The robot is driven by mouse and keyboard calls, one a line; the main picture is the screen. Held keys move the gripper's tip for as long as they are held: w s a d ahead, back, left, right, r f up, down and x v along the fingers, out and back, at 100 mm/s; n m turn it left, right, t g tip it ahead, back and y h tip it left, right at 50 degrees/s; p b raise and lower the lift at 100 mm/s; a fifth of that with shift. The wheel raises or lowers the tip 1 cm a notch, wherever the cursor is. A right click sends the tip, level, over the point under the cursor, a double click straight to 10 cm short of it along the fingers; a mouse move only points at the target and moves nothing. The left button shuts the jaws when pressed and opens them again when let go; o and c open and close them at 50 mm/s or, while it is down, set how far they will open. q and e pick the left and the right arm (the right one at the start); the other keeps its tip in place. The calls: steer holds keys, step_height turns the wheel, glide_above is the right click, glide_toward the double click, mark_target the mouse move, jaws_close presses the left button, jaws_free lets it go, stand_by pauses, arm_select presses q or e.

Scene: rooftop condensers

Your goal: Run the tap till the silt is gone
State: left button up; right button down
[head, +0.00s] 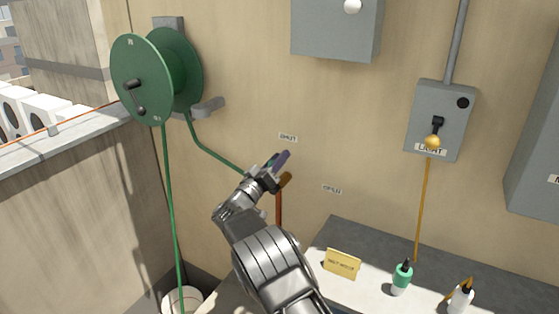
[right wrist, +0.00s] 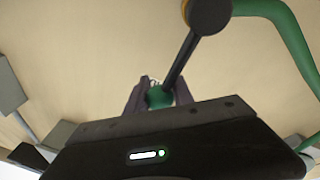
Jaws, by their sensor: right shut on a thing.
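My right gripper (head: 274,168) is at the wall beside the tap (head: 286,181), whose brass-brown body sits on a reddish pipe (head: 279,210). In the right wrist view, its fingers are shut on the green knob (right wrist: 160,97) of a black lever (right wrist: 181,60) that runs up to the round tap body (right wrist: 207,14). A green hose (head: 166,210) hangs from the green reel (head: 141,80), and another length runs to the tap. A white bucket (head: 182,301) stands below, cut off by the frame edge. No water or silt can be seen. My left gripper is out of view.
A grey switch box (head: 420,115) with a hanging orange cord (head: 424,200) and another grey box (head: 337,28) are on the wall.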

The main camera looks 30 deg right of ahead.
steer(key=c, duration=1.1)
jaws_free()
steer(key=shift+a, duration=0.1)
steer(key=b+v, duration=0.2)
steer(key=v, duration=0.5)
steer(key=shift+s+a, duration=0.2)
steer(key=shift+a, duration=0.1)
steer(key=shift+f, duration=0.1)
